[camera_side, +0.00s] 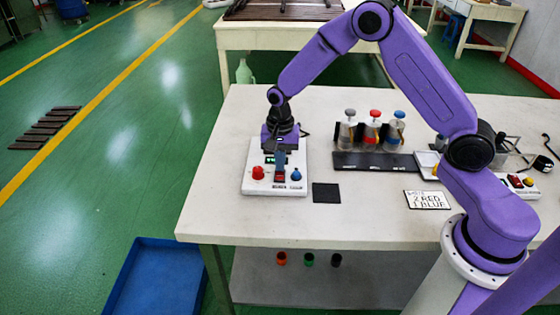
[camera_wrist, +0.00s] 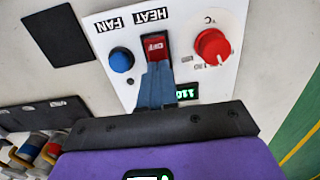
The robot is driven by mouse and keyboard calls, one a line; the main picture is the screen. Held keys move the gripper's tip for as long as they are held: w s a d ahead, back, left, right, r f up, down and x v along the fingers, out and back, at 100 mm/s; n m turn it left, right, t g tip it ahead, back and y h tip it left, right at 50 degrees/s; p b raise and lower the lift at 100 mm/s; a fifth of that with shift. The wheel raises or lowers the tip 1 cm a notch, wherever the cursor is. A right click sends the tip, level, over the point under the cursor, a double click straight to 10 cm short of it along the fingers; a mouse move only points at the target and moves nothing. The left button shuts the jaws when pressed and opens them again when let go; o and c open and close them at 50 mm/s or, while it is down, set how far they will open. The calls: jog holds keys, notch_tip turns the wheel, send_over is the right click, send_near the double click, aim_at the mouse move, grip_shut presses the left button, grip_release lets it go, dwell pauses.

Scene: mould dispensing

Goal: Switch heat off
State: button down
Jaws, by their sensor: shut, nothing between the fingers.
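A white control panel (camera_side: 252,181) lies at the left of the table; it also shows in the wrist view (camera_wrist: 128,84). Its red rocker switch (camera_wrist: 157,47), labelled HEAT, sits between a blue FAN knob (camera_wrist: 121,60) and a red °C knob (camera_wrist: 212,46). A green-lit display (camera_wrist: 187,91) is partly hidden by my fingers. My gripper (camera_wrist: 157,68) is shut and empty, its fingertips right at the near end of the switch. I cannot tell whether they touch it. In the side view my gripper (camera_side: 280,168) points down over the panel.
A black square pad (camera_side: 326,193) lies right of the panel. Behind it, a dark rack (camera_side: 375,163) holds bottles with grey, red and blue tops. A card (camera_side: 428,200) reads 2 RED, 1 BLUE. A button box (camera_side: 518,187) stands at the right. The table's front left is clear.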

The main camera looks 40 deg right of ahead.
jog(key=shift+s+a, duration=0.1)
jog(key=shift+s+a+r, duration=0.25)
jog(key=shift+s+a, duration=0.2)
dwell(0.5)
notch_tip(320, 180, up, 14)
jog(key=w+d, duration=0.2)
jog(key=shift+f, duration=0.15)
jog(key=shift+s+a, duration=0.1)
dwell(0.3)
